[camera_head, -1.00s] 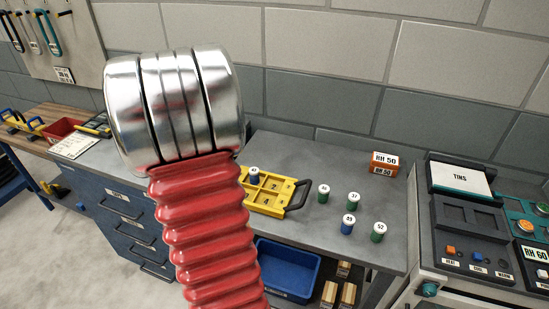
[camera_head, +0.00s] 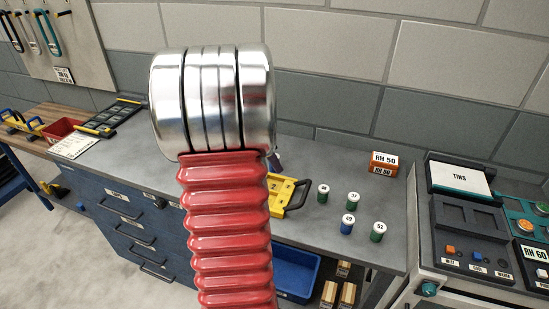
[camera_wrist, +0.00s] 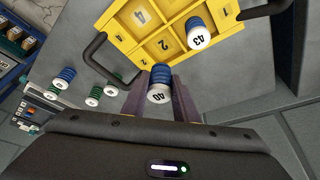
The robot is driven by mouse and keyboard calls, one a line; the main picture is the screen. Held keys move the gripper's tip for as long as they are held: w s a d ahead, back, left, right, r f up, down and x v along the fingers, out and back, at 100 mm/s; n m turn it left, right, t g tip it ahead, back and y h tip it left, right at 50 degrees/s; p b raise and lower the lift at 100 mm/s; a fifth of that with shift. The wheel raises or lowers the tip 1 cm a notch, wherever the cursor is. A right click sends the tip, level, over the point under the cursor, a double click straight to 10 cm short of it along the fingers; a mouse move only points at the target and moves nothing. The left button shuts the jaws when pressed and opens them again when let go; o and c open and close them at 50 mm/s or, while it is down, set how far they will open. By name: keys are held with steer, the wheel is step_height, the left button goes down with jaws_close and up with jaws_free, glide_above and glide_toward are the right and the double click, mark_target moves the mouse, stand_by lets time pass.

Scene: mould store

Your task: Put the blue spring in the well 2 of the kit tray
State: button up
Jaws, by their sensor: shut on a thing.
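My gripper (camera_wrist: 160,84) is shut on a blue spring (camera_wrist: 159,74) with a white end cap. The spring is between the two fingers, over or beside the near edge of the yellow kit tray (camera_wrist: 122,62) in the wrist view; its height above the tray is unclear. The 2 marking well 2 (camera_wrist: 164,44) shows just beyond the held spring, and that well looks empty. Another blue spring (camera_wrist: 196,25) with a white cap sits in a well at the tray's right. In the head view my arm hides most of the tray (camera_head: 297,199) and the held spring.
Several loose white-capped springs stand right of the tray: green ones (camera_head: 323,194) (camera_head: 353,199) (camera_head: 378,232) and a blue one (camera_head: 347,225). An orange box (camera_head: 384,163) is at the back. A blue bin (camera_head: 297,273) sits below the bench. The tray has raised black handles (camera_wrist: 94,52).

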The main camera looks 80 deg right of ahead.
steer(key=shift+f, duration=2.55)
steer(key=shift+w+f, duration=0.1)
steer(key=shift+w, duration=0.05)
steer(key=shift+f, duration=0.5)
stand_by(0.4)
steer(key=o, duration=1.1)
steer(key=shift+a, duration=0.1)
steer(key=shift+c, duration=0.3)
steer(key=shift+c, duration=1.2)
steer(key=shift+r, duration=0.95)
